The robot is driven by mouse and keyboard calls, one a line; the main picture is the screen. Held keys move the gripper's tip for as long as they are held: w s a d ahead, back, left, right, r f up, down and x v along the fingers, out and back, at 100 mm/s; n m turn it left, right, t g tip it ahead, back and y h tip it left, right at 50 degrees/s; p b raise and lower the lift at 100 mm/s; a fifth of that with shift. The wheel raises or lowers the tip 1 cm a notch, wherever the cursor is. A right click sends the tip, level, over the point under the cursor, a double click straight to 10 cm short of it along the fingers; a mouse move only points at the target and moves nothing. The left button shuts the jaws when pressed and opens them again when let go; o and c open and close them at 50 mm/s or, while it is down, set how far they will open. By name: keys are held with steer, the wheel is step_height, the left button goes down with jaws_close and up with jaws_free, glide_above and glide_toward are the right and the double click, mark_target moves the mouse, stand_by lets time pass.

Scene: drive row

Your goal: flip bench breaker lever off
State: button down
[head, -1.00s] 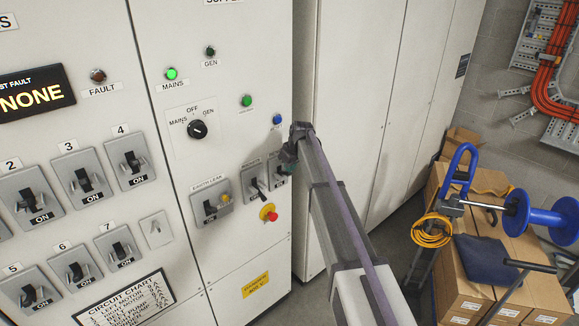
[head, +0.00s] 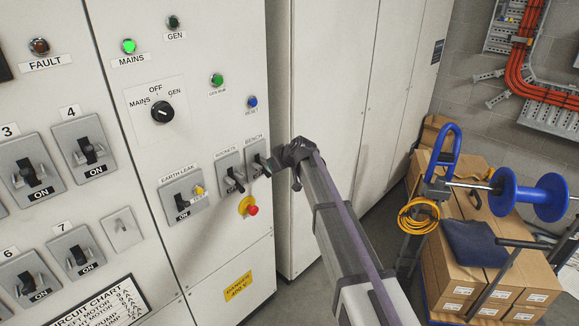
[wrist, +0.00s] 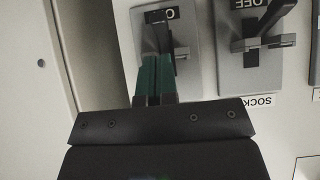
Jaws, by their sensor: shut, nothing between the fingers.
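The bench breaker (head: 254,152) is a grey plate under the BENCH label, at the right edge of the panel in the head view. My gripper (head: 270,164) is at its right side and covers part of it, including most of the lever. In the wrist view, upside down, my gripper's teal fingers (wrist: 155,80) are together and empty. They overlap the near end of the dark bench lever (wrist: 156,36); I cannot tell whether they touch it. The bench plate's state label (wrist: 160,15) shows only an O, with the rest hidden.
The sockets breaker (head: 231,175) is close beside it and reads OFF in the wrist view (wrist: 250,55). A red emergency button (head: 252,210) is below, and a blue reset button (head: 252,102) above. A loaded trolley with boxes (head: 480,255) stands to the right.

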steer(key=shift+a+r+p, duration=0.1)
steer(key=shift+r+p, duration=0.7)
steer(key=shift+r, duration=0.05)
steer(key=shift+s, duration=0.1)
steer(key=d+f+p+v, duration=0.1)
steer(key=p+v, duration=0.6)
steer(key=v, duration=0.6)
steer(key=shift+s+f, duration=0.3)
steer(key=shift+s, duration=0.1)
